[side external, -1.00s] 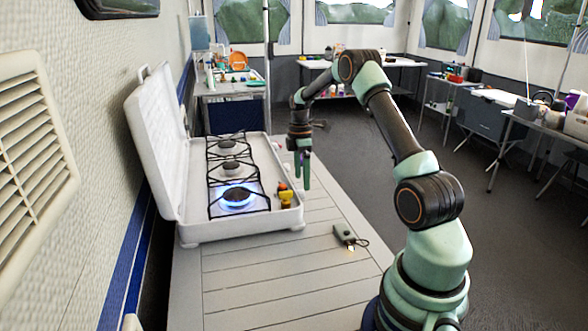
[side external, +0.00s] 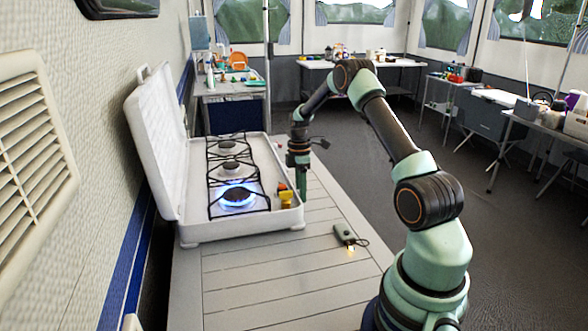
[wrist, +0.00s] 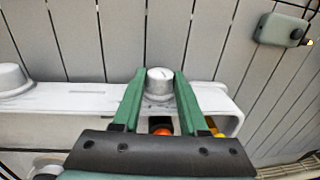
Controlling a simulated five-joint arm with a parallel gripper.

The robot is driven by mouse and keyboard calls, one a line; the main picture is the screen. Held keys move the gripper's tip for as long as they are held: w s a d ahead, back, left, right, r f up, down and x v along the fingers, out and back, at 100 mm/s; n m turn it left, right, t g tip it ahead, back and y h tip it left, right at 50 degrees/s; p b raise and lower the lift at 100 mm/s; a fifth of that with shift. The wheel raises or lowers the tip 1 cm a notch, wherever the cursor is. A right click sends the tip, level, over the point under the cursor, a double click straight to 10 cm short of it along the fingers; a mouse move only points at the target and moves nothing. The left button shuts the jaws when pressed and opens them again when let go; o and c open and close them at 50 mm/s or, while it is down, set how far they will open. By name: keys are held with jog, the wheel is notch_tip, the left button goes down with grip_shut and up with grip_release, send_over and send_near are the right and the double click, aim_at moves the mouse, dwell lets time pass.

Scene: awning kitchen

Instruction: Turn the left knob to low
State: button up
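The white two-burner or larger stove (side external: 250,219) stands open on the slatted table, its near burner (side external: 237,196) lit with a blue flame. In the wrist view a pale round knob (wrist: 159,86) sits on the stove's front, between the two green fingers of my gripper (wrist: 160,74). The fingers are apart, one on each side of it; I cannot tell whether they touch it. A second pale knob (wrist: 12,78) shows at the left edge. In the side view my gripper (side external: 302,194) is low at the stove's front, and the knobs are not clear.
A red item (side external: 282,187) and a yellow item (side external: 287,200) are at the stove's near front corner. A small grey device (side external: 345,234) with a dark loop lies on the table. The raised lid (side external: 155,140) stands along the wall side. The near table top is mostly clear.

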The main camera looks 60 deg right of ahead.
grip_shut()
